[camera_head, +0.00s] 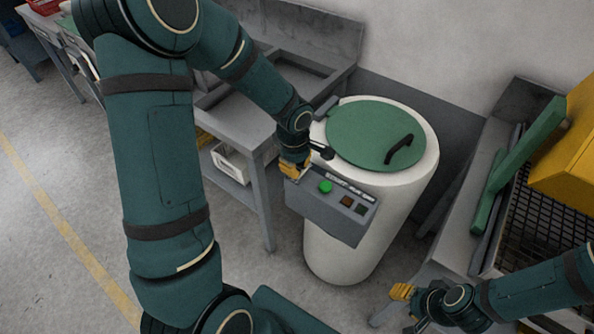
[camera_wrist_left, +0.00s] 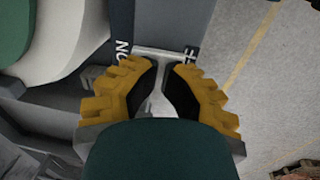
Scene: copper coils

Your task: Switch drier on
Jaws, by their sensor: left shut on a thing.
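The drier (camera_head: 345,235) is a white drum with a green lid (camera_head: 370,135) and a black lid handle. A grey control box (camera_head: 325,208) on its front carries a green button (camera_head: 325,187) and two darker buttons. My left gripper (camera_head: 291,170) is at the box's upper left end. In the left wrist view, its yellow fingers (camera_wrist_left: 160,68) are shut on a pale metal switch lever (camera_wrist_left: 157,98), with "ON" lettering to its left and partly hidden lettering to its right. My right gripper (camera_head: 404,307) is low at the right, away from the drier; its opening is unclear.
A grey bench (camera_head: 240,125) stands left of the drier, with a white bin (camera_head: 230,162) below. A grey table (camera_head: 455,250) with a black mesh and green and yellow machine parts stands at the right. Floor is clear at the left.

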